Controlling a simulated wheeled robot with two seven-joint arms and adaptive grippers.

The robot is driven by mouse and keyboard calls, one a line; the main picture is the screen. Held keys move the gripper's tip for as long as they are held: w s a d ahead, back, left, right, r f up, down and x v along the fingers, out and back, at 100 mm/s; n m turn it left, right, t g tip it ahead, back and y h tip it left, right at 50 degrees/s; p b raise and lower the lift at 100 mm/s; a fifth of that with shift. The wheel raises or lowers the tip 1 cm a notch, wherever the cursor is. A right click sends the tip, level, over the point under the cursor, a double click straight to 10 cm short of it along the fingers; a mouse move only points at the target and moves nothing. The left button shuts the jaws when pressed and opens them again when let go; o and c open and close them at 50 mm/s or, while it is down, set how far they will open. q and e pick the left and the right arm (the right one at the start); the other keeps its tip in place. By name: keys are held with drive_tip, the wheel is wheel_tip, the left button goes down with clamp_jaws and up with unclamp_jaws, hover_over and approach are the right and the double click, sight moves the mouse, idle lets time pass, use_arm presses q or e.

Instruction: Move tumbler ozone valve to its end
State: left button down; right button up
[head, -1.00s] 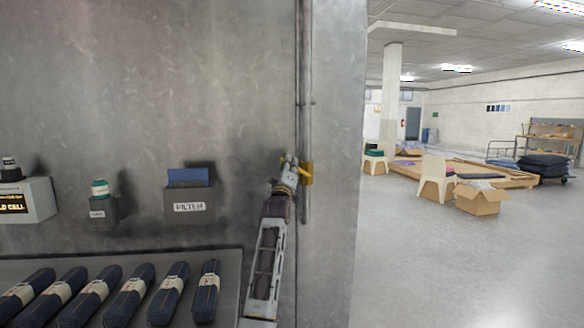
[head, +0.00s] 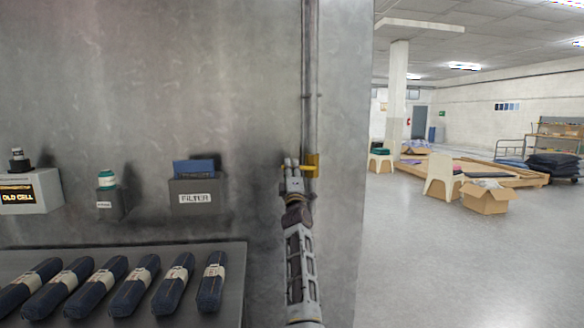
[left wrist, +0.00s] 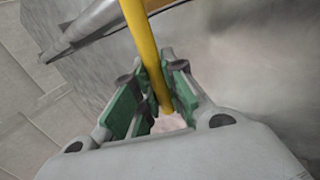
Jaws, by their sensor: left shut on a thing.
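The ozone valve is a yellow fitting (head: 312,160) on a vertical grey pipe (head: 310,60) that runs up the metal wall near its right edge. A yellow lever (left wrist: 146,48) on it passes between the green-padded fingers of my left gripper (left wrist: 152,100) in the left wrist view. In the head view my left gripper (head: 293,168) is at the valve, just left of the yellow fitting, and is shut on the lever. The lever's exact angle is hard to tell in the head view. My right gripper is not in view.
A filter box (head: 198,195), a small holder with a bottle (head: 108,200) and an "OLD CELL" box (head: 28,192) are on the wall to the left. Below them a shelf (head: 225,290) bears several dark rolled bundles. Open floor (head: 430,250) lies right of the wall.

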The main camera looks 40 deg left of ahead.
use_arm(q)
drive_tip(key=shift+f+n+g+y, duration=0.4)
drive_tip(key=shift+n+g, duration=0.1)
drive_tip(key=shift+n, duration=0.2)
drive_tip(key=shift+f, duration=0.1)
drive_tip(key=c, duration=1.7)
unclamp_jaws()
drive_tip(key=shift+s, duration=0.1)
drive_tip(key=shift+v, duration=3.75)
